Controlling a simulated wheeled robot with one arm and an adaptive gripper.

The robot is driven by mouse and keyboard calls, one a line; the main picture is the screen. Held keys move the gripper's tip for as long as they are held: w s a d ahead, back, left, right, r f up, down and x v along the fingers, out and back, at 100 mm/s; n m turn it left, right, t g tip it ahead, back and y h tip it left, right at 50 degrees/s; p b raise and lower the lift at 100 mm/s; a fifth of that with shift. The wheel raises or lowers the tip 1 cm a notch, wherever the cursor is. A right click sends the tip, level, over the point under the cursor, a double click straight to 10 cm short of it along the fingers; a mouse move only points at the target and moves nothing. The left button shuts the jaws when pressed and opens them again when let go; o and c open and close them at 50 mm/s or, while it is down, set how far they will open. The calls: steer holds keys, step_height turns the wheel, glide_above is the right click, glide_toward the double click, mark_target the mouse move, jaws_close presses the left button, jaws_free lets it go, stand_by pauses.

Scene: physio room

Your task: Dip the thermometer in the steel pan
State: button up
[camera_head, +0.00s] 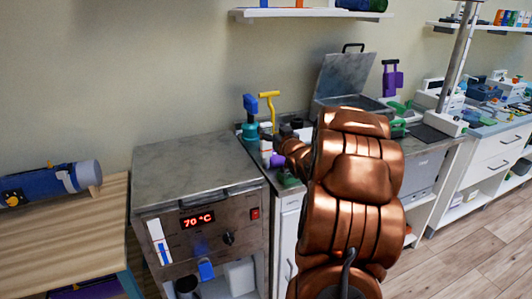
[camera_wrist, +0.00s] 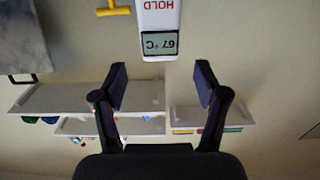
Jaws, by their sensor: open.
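The thermometer (camera_wrist: 158,20) is white, with "HOLD" lettering and a display reading 67 °C. It shows upside down at the top middle of the wrist view. My gripper (camera_wrist: 160,74) is open and empty, with the thermometer's display end beyond and between its fingertips. I cannot make out the thermometer in the head view, where my copper arm covers part of the counter. What looks like the steel pan (camera_head: 365,103) is on the counter behind my arm, its grey lid (camera_head: 345,75) raised. The lid also shows in the wrist view (camera_wrist: 22,38).
A steel cabinet (camera_head: 195,172) reading 70 °C stands left of my arm. A yellow T-handled tool (camera_head: 268,100) and a blue-topped teal item (camera_head: 250,115) stand close by my gripper. A wooden table (camera_head: 60,225) is at left. Wall shelves (camera_head: 310,13) hang above.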

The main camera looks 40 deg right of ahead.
mark_target(268, 128)
steer(key=shift+f+p+x, duration=0.25)
steer(key=shift+p+x, duration=0.1)
steer(key=shift+x, duration=0.95)
steer(key=shift+f+p+x, duration=0.25)
steer(key=shift+p+x, duration=0.1)
steer(key=shift+x, duration=0.95)
steer(key=shift+c, duration=0.2)
jaws_close()
